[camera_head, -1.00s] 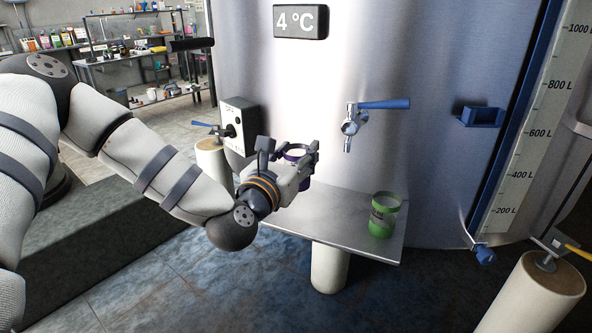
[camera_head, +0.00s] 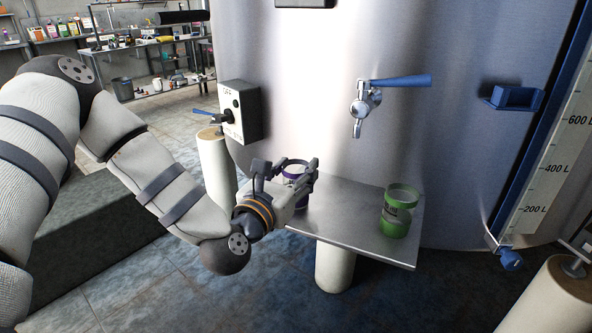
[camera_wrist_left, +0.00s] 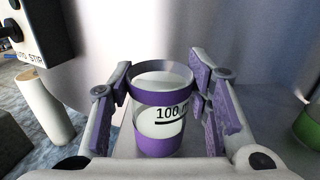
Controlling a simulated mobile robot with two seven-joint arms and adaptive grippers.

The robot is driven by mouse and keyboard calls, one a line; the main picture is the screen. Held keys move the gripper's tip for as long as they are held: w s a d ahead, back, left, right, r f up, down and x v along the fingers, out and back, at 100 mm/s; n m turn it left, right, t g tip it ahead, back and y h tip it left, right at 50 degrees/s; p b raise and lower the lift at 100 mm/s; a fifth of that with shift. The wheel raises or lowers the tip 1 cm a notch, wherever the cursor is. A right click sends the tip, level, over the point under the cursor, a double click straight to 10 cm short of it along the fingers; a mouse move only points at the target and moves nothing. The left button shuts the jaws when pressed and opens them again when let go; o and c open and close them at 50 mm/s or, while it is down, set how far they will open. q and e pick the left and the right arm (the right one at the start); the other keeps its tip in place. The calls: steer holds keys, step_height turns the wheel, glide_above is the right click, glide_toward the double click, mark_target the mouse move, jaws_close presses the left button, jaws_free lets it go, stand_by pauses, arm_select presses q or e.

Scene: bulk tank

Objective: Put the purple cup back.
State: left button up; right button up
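The purple cup (camera_head: 303,197), white with purple bands, is upright between the fingers of my left gripper (camera_head: 290,168). It is at the left part of the metal shelf (camera_head: 335,231). Its base is partly hidden by the gripper, so I cannot tell surely whether it touches the shelf. In the left wrist view, the purple cup (camera_wrist_left: 160,143) shows a "100" mark and my left gripper (camera_wrist_left: 162,90) has its pads close along both sides of it. My right gripper is not in view.
A green cup (camera_head: 397,212) stands at the shelf's right end. A tap with a blue handle (camera_head: 400,82) juts from the steel tank (camera_head: 300,80) above the shelf. A switch box (camera_head: 241,111) is at the left. The shelf's middle is clear.

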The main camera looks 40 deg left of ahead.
arm_select(q)
steer(key=shift+o, duration=1)
steer(key=shift+r, duration=0.1)
